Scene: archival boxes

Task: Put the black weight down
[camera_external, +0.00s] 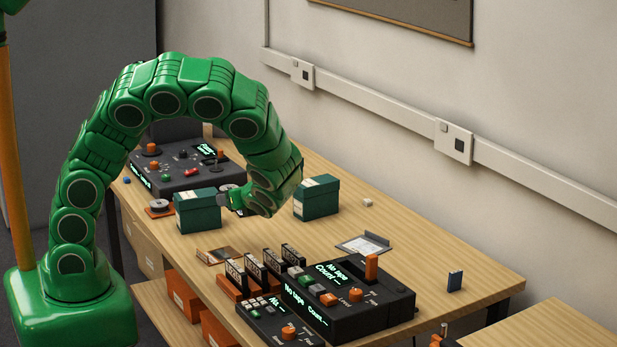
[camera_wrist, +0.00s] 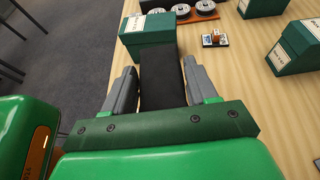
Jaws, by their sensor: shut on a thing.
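The black weight (camera_wrist: 162,80) is a dark upright block between the two grey fingers of my gripper (camera_wrist: 160,82) in the wrist view. My gripper is shut on it. In the wrist view the weight's far end lies close to a dark green box (camera_wrist: 148,38) with a white label; I cannot tell whether they touch. In the external view my gripper (camera_external: 236,200) is low over the wooden table, just right of a green box (camera_external: 197,211). The weight cannot be made out clearly there, and its underside is hidden.
Another green box (camera_external: 316,198) stands right of my gripper. A black console (camera_external: 178,172) stands behind, and another console (camera_external: 358,302) with cartridges stands in front. Bare tabletop (camera_external: 420,245) shows toward the wall.

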